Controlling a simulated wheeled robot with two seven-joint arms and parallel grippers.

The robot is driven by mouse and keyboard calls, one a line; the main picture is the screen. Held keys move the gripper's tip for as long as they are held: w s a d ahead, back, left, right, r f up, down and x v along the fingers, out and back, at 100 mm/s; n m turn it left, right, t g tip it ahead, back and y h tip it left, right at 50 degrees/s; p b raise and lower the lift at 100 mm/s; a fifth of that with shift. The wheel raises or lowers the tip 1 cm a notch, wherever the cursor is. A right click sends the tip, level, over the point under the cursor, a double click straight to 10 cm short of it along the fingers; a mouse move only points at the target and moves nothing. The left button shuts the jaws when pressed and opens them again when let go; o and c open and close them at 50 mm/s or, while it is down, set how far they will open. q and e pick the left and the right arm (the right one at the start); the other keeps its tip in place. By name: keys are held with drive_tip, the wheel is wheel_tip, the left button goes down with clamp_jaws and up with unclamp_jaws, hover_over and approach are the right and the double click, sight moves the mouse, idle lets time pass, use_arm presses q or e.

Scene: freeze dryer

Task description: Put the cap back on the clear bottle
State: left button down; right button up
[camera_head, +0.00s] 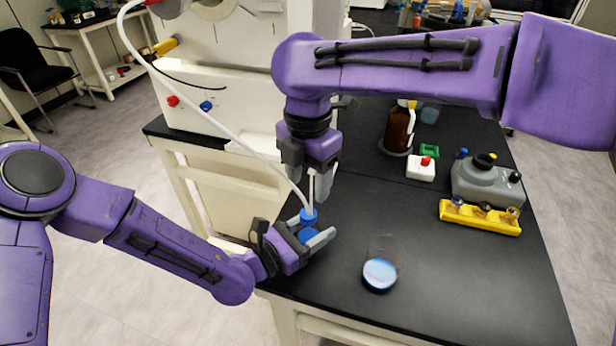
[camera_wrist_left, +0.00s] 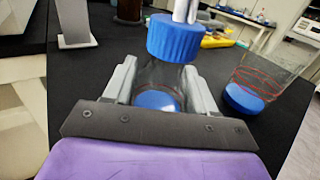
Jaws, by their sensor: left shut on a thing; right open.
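The clear bottle (camera_wrist_left: 165,76) stands between the fingers of my left gripper (camera_wrist_left: 160,84), which is shut on it. Blue shows in its lower part. My left gripper (camera_head: 313,240) is near the bench's front left edge in the head view. The blue cap (camera_wrist_left: 174,38) sits upright at the bottle's mouth; I cannot tell whether it is fully seated. The cap also shows in the head view (camera_head: 309,216), with white tubing at its top. My right gripper (camera_head: 312,187) points down just above the cap, open, with its fingers beside the white tubing.
A clear beaker (camera_head: 381,270) with blue in its bottom stands to the right of the bottle. A yellow rack (camera_head: 480,218), a grey container (camera_head: 487,182) and a brown bottle (camera_head: 398,130) stand farther back. A white tube (camera_head: 215,122) curves from the machine to the cap.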

sight(308, 213)
wheel_tip(308, 213, down, 8)
idle(0.5)
clamp_jaws()
drive_tip(key=m, duration=0.9)
drive_tip(key=shift+m, duration=0.3)
drive_tip(key=m, duration=0.6)
drive_tip(key=shift+m, duration=0.3)
drive_tip(key=m, duration=0.4)
